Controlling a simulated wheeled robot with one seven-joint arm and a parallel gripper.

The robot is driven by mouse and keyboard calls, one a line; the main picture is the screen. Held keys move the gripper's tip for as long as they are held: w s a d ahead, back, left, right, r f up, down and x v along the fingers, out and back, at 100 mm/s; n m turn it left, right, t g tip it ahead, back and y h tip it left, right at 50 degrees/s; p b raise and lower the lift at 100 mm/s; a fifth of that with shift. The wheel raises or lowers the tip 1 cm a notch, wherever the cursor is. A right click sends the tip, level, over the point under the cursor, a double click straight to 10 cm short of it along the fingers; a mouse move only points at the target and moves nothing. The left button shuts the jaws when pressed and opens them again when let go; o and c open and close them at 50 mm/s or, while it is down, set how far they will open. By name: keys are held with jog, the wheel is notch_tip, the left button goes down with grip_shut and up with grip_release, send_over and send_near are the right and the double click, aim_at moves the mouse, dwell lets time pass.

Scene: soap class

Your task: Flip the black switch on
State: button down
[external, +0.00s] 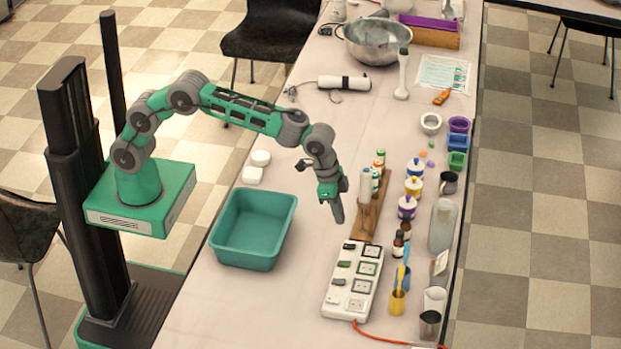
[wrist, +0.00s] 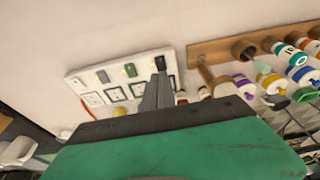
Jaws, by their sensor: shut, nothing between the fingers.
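A white power strip (external: 337,310) lies on the table, with a row of switches beside its sockets; it also shows in the wrist view (wrist: 90,87). The black switch (external: 349,246) is at the far end of the row in the external view. In the wrist view the black switch (wrist: 160,62) is at the strip's right end, partly behind my fingertips. My gripper (external: 339,218) is shut and empty, pointing down above the table just beyond that end. In the wrist view my gripper's fingers (wrist: 160,77) appear close to the switch; contact cannot be told. Whether the switch is on cannot be told.
A green switch (external: 344,264) sits beside the black one. A wooden rack (external: 366,222) with bottles stands close to the right of my gripper. A teal tub (external: 250,262) is to the left. Several bottles and cups line the right edge. An orange cord leaves the strip.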

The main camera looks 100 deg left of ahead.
jog(key=s+r, duration=0.1)
jog(key=r, duration=0.2)
jog(key=s+r, duration=0.1)
jog(key=shift+s+r, duration=0.3)
jog(key=shift+r, duration=0.1)
